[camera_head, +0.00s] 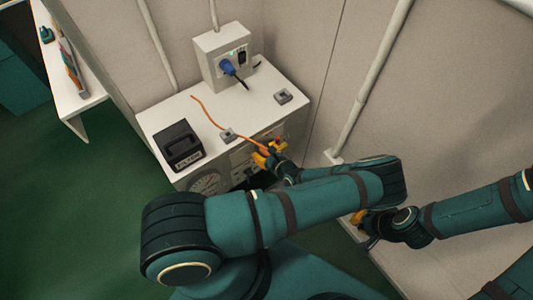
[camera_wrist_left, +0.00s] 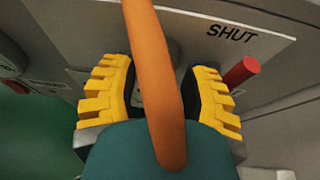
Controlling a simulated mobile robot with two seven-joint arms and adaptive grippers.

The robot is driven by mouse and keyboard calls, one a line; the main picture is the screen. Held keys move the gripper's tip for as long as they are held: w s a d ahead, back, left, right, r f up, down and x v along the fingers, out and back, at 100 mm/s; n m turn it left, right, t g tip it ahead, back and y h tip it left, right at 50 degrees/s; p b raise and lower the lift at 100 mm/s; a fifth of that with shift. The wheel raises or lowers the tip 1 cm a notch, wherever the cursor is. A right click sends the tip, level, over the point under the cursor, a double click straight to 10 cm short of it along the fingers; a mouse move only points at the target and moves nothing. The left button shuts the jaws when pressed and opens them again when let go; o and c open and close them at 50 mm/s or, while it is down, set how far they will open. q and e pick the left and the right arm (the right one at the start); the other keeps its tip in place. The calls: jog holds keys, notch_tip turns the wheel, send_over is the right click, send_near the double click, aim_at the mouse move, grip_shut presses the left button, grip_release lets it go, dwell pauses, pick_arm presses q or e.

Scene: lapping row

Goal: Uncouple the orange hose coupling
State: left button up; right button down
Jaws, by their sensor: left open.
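The orange hose (camera_head: 208,113) runs over the white cabinet top, past a grey clip, and down its front edge to my left gripper (camera_head: 268,153). In the left wrist view the hose (camera_wrist_left: 150,70) crosses in front of my left gripper (camera_wrist_left: 160,95), whose two yellow fingers stand apart. The coupling itself cannot be made out; the hose and gripper cover that spot.
A black box with a handle (camera_head: 178,145) stands on the cabinet top (camera_head: 175,112). A grey box with a blue plug (camera_head: 227,67) stands behind. Grey clips (camera_head: 283,96) sit on top. A gauge (camera_head: 206,184) is on the front. Pipes run along the wall. Green floor at left is clear.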

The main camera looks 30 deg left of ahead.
pick_arm(q)
grip_shut()
jog(key=shift+s+d, duration=0.3)
jog(key=shift+d, duration=0.45)
jog(key=shift+s+d, duration=0.3)
jog(key=shift+d, duration=0.4)
dwell(0.5)
jog(key=shift+s+d, duration=0.35)
jog(key=shift+d, duration=0.5)
jog(key=shift+s+d, duration=0.35)
jog(key=shift+d, duration=0.5)
jog(key=shift+r, duration=0.1)
